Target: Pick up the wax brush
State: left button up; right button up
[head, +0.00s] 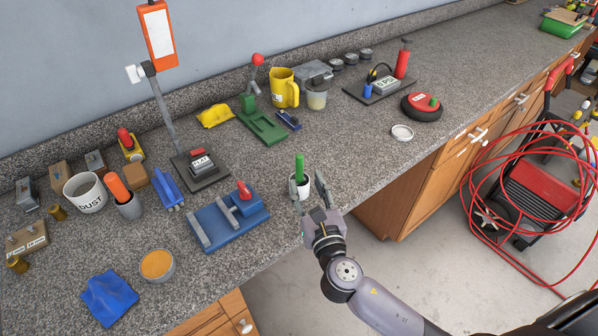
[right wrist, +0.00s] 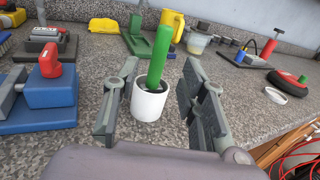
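A green handle (head: 299,167), which looks like that of the wax brush, stands up in a small white cup (head: 301,189) near the counter's front edge. In the right wrist view the green handle (right wrist: 160,57) leans slightly right and its lower end is hidden inside the white cup (right wrist: 149,101). My right gripper (head: 308,183) is open, with its fingers on either side of the cup and handle. In the right wrist view gaps show between both fingers of the right gripper (right wrist: 158,85) and the cup. My left gripper is not in view.
A blue vise-like fixture (head: 228,223) lies left of the cup. A flat round lid (head: 402,132) and a red-black round tool (head: 422,106) lie to the right. The granite counter (head: 345,150) around the cup is mostly clear. A red hose reel machine (head: 540,190) stands on the floor.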

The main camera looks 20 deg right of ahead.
aim_at(300, 168)
jog(key=shift+w, duration=0.9)
jog(key=w, duration=0.1)
jog(key=w+p, duration=0.1)
jog(key=w, duration=0.3)
jog(key=shift+d+r+p, duration=0.1)
jog(key=shift+r+p, duration=0.15)
jog(key=shift+p, duration=0.15)
jog(key=shift+w+f, duration=0.1)
jog(key=shift+w, duration=0.15)
jog(key=shift+s, duration=0.1)
jog(key=shift+c, duration=0.3)
jog(key=shift+c, duration=0.7)
grip_shut()
